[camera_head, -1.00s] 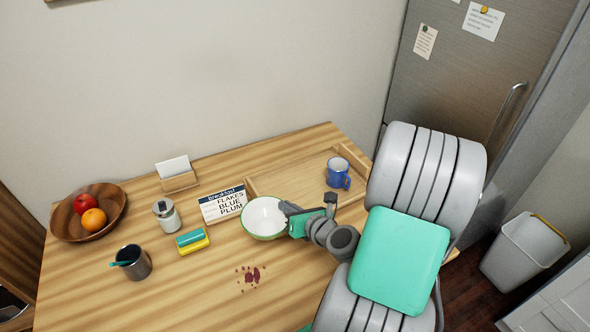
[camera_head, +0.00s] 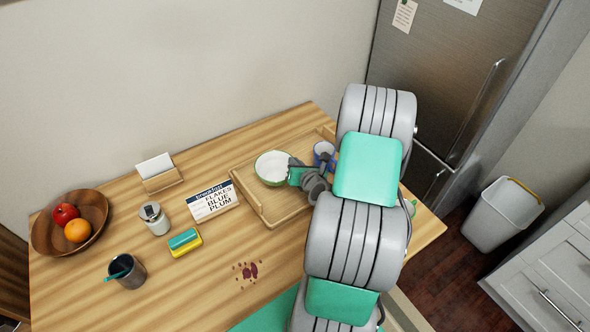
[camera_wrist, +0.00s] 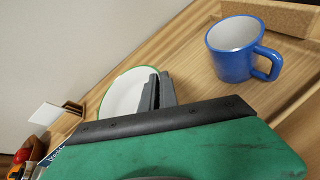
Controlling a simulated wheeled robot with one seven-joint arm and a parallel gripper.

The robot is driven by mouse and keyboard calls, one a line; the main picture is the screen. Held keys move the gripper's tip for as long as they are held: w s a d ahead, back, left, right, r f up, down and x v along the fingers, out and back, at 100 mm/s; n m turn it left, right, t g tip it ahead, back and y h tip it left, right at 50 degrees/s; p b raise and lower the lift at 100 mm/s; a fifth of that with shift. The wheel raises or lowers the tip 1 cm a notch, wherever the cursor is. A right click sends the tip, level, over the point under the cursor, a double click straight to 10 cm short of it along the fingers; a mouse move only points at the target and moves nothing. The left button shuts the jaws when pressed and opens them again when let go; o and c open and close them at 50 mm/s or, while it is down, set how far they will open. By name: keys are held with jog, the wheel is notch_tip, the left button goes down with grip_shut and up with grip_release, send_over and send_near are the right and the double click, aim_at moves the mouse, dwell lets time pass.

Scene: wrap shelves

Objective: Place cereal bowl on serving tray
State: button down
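The cereal bowl (camera_head: 270,168) is white inside with a green rim. It is over the left part of the wooden serving tray (camera_head: 283,208) and looks roughly level. I cannot tell whether its base touches the tray. My gripper (camera_head: 294,174) is shut on the bowl's right rim. In the wrist view, the fingers (camera_wrist: 156,92) pinch the near edge of the bowl (camera_wrist: 124,92). My arm hides the tray's right part in the head view. A blue mug (camera_head: 323,150) stands on the tray to the bowl's right, and it also shows in the wrist view (camera_wrist: 231,62).
A breakfast sign (camera_head: 213,201) reading flakes, blue, plum stands left of the tray. Further left are a sponge (camera_head: 185,242), a jar (camera_head: 154,219), a dark cup (camera_head: 126,271) and a fruit bowl (camera_head: 91,206). A red stain (camera_head: 249,270) lies in front.

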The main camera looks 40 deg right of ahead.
aim_at(276, 171)
jog(key=shift+w+d+f, duration=0.15)
jog(key=shift+f, duration=0.8)
jog(key=shift+w+d+f, duration=0.1)
jog(key=shift+w+f, duration=0.05)
jog(key=shift+f, duration=0.75)
jog(key=shift+f, duration=0.2)
jog(key=c, duration=1.6)
grip_release()
